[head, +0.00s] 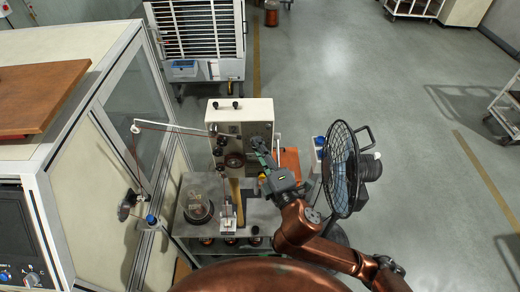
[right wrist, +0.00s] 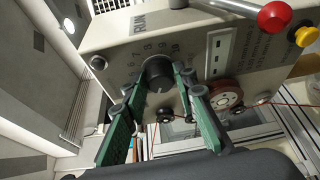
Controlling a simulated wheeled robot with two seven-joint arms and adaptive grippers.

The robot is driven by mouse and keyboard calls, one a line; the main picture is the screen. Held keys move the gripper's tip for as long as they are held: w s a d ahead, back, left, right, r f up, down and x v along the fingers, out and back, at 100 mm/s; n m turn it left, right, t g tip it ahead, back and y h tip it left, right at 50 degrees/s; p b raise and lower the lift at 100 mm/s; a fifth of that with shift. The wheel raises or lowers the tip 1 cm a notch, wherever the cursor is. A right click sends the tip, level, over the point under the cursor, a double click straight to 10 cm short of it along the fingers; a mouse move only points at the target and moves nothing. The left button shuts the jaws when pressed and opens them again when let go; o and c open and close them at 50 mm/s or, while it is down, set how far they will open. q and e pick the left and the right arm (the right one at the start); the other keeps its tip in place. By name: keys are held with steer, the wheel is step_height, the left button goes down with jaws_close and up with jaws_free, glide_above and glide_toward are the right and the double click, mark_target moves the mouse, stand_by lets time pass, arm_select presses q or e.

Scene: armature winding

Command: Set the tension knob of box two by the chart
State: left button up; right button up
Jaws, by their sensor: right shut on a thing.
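A cream winding box (head: 254,108) stands at the back of the workbench. In the right wrist view its face (right wrist: 118,55) carries a black round knob (right wrist: 158,76) with numbers around its upper side. My right gripper (right wrist: 160,80) has its green fingers on both sides of this knob and is shut on it. In the head view the right gripper (head: 258,146) reaches the box's front from the right, hiding the knob. A box number and the chart cannot be made out. My left gripper is not in view.
A red-ball lever (right wrist: 274,16) and a yellow button (right wrist: 305,37) are near the knob. A black fan (head: 340,170) stands right of the bench. A glass-walled cabinet (head: 132,95) is on the left. A spool (head: 198,211) sits on the bench.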

steer(key=shift+r+n+g, duration=0.15)
steer(key=shift+n+g, duration=0.35)
steer(key=shift+n, duration=0.6)
steer(key=shift+h, duration=0.3)
steer(key=o, duration=1.1)
